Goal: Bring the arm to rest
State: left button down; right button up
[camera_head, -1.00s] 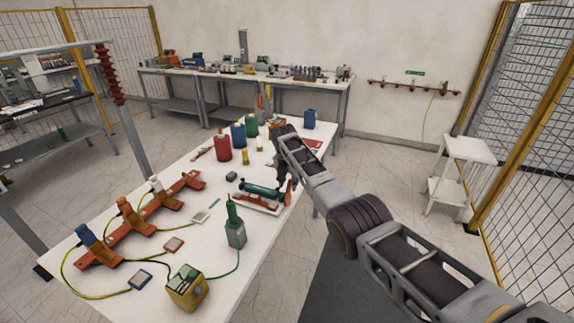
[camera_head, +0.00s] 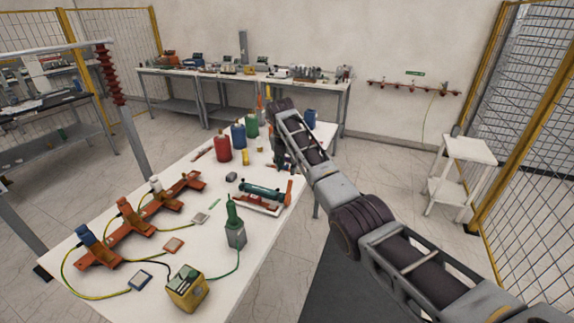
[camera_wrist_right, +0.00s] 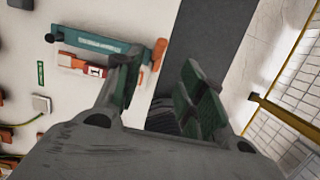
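My right arm reaches in from the lower right of the head view, over the right edge of the white table (camera_head: 215,272). Its gripper (camera_head: 277,160) is dark and partly hidden by the wrist. In the right wrist view the gripper (camera_wrist_right: 163,82) shows its two green-padded fingers apart, with nothing between them. Beyond the fingers lie the teal tool (camera_wrist_right: 103,43) and its red-and-white holder (camera_wrist_right: 82,66) on the table. The same teal tool (camera_head: 262,189) is in front of the gripper in the head view, apart from it. My left gripper is in no view.
Red (camera_head: 223,149), blue (camera_head: 238,136) and green (camera_head: 252,125) bottles stand behind the tool. A green device (camera_head: 235,232), a yellow box (camera_head: 187,290) and an orange rail (camera_head: 140,222) with wires fill the near table. A white stand (camera_head: 463,165) and clear floor are at right.

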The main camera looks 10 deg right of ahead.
jog(key=shift+f, duration=0.1)
dwell(0.3)
jog(key=s+d+f+m+y, duration=0.1)
jog(key=s+d+f+m, duration=0.2)
jog(key=s+f+m, duration=1.3)
jog(key=s+d+f+m+t, duration=0.15)
jog(key=s+m, duration=0.45)
jog(key=s, duration=0.9)
jog(key=s+d+f+m, duration=0.25)
jog(key=s+m, duration=0.25)
jog(key=s, duration=1)
notch_tip(320, 180, down, 32)
jog(key=s+g, duration=0.1)
jog(key=s, duration=0.2)
jog(key=s+d+f, duration=0.2)
jog(key=s+f, duration=0.8)
jog(key=s, duration=0.1)
jog(key=s+d+f+g, duration=0.1)
jog(key=s+d+f, duration=0.1)
jog(key=s+f, duration=0.8)
jog(key=shift+s+d+f, duration=0.15)
jog(key=shift+s+f, duration=0.05)
jog(key=shift+s, duration=0.3)
